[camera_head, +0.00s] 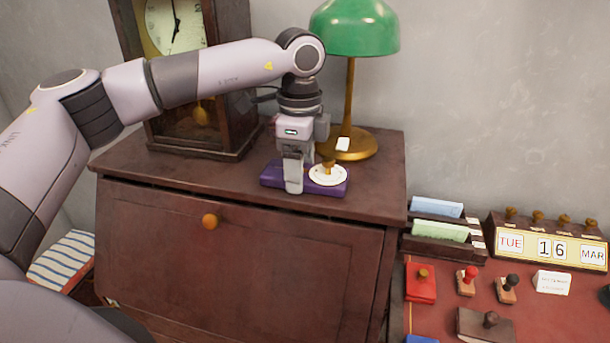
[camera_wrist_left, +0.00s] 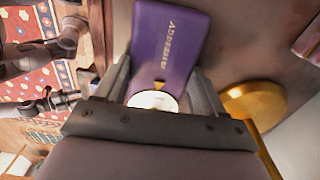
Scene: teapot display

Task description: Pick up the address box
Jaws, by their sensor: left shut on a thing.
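The address box (camera_head: 272,174) is a flat purple box with a round white dial and a small gold knob on top. It is at the front of the dark wooden cabinet's top, and I cannot tell any gap below it. In the left wrist view the address box (camera_wrist_left: 172,42) shows lettering along its lid. My left gripper (camera_head: 296,186) points down over it and is shut on it, one finger on each side in the wrist view. The near finger hides part of the box.
A green lamp with a brass base (camera_head: 352,148) stands close behind the box. A tall clock (camera_head: 185,90) stands to the left. A letter rack (camera_head: 440,240), calendar (camera_head: 548,245) and several stamps are on the lower red desk at right. The cabinet top's right end is clear.

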